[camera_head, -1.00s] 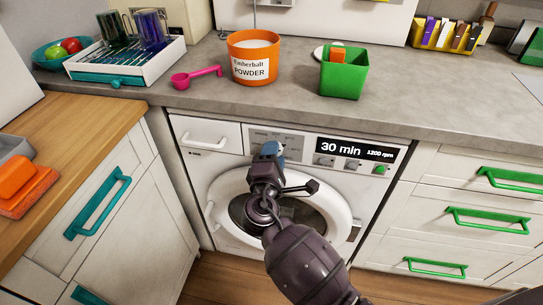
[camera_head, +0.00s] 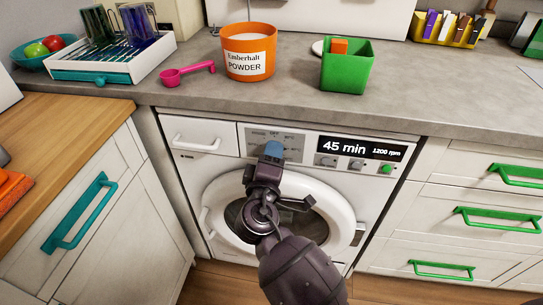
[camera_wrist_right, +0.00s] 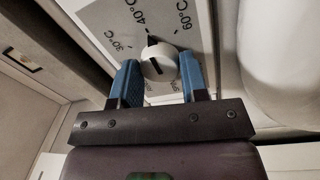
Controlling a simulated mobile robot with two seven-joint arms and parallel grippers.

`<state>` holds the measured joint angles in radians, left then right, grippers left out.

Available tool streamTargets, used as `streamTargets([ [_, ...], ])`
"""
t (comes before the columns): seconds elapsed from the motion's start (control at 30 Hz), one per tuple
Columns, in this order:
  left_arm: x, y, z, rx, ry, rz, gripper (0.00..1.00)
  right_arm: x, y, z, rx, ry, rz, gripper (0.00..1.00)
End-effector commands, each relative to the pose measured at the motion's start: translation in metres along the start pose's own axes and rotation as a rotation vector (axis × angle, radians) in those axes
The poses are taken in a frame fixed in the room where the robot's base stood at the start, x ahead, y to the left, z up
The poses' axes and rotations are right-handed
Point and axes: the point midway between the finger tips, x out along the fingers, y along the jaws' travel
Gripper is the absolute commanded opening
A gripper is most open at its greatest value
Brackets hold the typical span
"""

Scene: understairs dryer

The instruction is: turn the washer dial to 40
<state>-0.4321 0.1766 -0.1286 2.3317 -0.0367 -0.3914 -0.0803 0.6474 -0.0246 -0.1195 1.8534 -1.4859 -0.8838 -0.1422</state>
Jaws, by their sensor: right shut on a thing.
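The washer (camera_head: 205,160) stands under the counter, and its display (camera_head: 362,149) reads 45 min and 1200 rpm. The washer dial (camera_wrist_right: 159,63) is a white knob with a black pointer on a grey panel (camera_wrist_right: 105,20). The pointer is towards the 40°C label, between 30°C and 60°C. My right gripper (camera_head: 272,150) is at the panel, and in the right wrist view its two blue fingers (camera_wrist_right: 159,72) are shut on the dial from both sides. In the head view the gripper hides the dial. My left gripper is not in view.
The round washer door (camera_head: 325,200) is below my right arm. A detergent drawer (camera_head: 197,135) is left of the panel. On the counter are an orange powder tub (camera_head: 250,55), a pink scoop (camera_head: 185,72) and a green box (camera_head: 346,72).

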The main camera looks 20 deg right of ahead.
Motion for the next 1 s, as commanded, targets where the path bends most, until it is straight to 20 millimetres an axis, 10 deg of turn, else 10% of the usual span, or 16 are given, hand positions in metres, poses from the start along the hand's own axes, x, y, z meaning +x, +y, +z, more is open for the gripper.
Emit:
streamTargets([
  [0.27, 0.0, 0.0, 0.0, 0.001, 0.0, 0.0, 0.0, -0.001, -0.002, 0.0, -0.001, -0.001, -0.003, 0.17],
  [0.3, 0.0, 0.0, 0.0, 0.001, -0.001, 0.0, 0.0, -0.001, -0.002, 0.0, -0.001, -0.001, -0.003, 0.44],
  [0.47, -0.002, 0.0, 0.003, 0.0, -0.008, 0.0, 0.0, 0.0, -0.001, 0.0, -0.001, 0.0, -0.002, 0.66],
  [1.0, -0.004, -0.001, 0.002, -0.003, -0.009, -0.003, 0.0, -0.03, 0.001, 0.0, 0.001, 0.0, -0.002, 0.66],
])
